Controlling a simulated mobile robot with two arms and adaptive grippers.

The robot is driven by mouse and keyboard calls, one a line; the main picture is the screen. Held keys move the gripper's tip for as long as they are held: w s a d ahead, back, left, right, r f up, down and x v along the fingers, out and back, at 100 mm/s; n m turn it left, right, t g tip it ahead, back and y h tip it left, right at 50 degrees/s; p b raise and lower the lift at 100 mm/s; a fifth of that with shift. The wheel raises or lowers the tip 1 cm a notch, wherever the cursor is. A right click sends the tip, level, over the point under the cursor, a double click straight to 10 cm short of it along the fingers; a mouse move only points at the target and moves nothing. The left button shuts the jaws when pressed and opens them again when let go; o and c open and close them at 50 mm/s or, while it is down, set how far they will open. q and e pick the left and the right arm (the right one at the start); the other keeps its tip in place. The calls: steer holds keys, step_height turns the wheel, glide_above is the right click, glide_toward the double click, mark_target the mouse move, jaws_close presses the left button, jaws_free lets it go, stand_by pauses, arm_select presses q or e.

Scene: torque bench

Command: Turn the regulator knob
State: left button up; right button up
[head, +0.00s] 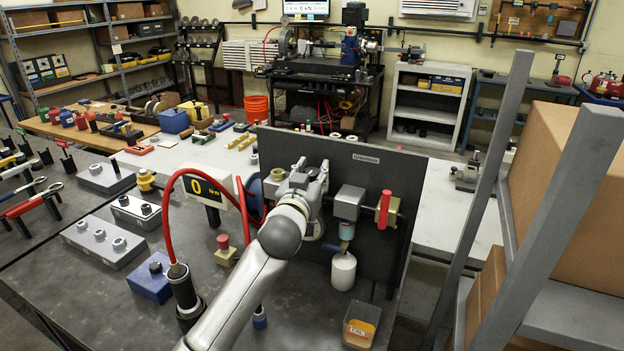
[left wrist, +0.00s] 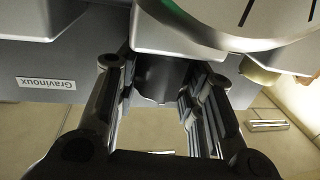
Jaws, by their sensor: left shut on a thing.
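My left gripper (head: 308,180) reaches in from the lower left to the dark upright panel (head: 384,168) in the head view. In the left wrist view the two fingers of my left gripper (left wrist: 166,82) stand on either side of a dark round knob (left wrist: 160,76). They are shut on it. The knob sits against a silver regulator body (left wrist: 175,38) with a pale dial (left wrist: 240,18) beside it. In the head view my gripper and arm hide the knob. My right gripper is in neither view.
An orange-filled container (head: 361,325) sits below. A shelf frame with boxes (head: 570,190) stands right.

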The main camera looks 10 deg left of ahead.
arm_select(q)
steer(key=shift+r, duration=0.1)
steer(key=o, duration=1)
steer(key=shift+o, duration=0.2)
steer(key=s, duration=1.2)
steer(key=shift+a, duration=0.15)
